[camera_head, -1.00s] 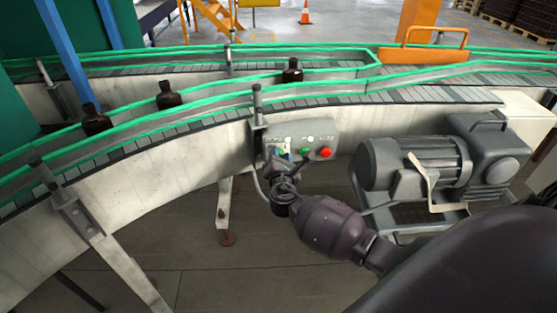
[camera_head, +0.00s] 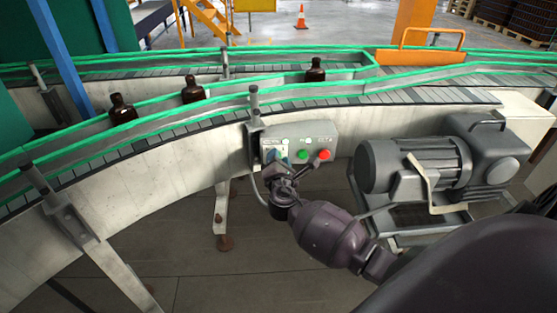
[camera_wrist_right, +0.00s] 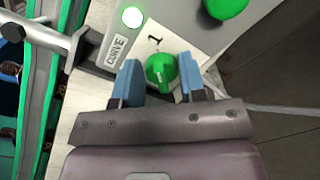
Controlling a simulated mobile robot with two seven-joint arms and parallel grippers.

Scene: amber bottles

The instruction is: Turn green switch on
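The green switch is a round green knob (camera_wrist_right: 160,72) in the right wrist view, beside a "1" mark and a "CURVE" label. It sits on the grey control box (camera_head: 327,136) on the conveyor's side. My right gripper (camera_wrist_right: 159,76) is at the box, its two blue fingers on either side of the knob. The fingers look open around it; whether they touch it is hard to tell. In the head view my right gripper (camera_head: 280,168) largely hides this knob. My left gripper is not in view.
A lit round lamp (camera_wrist_right: 132,17) is by the label. A green button (camera_head: 303,155) and a red button (camera_head: 324,155) are to the right on the box. A grey motor (camera_head: 425,165) stands right of the box. Amber bottles (camera_head: 193,90) stand on the conveyor.

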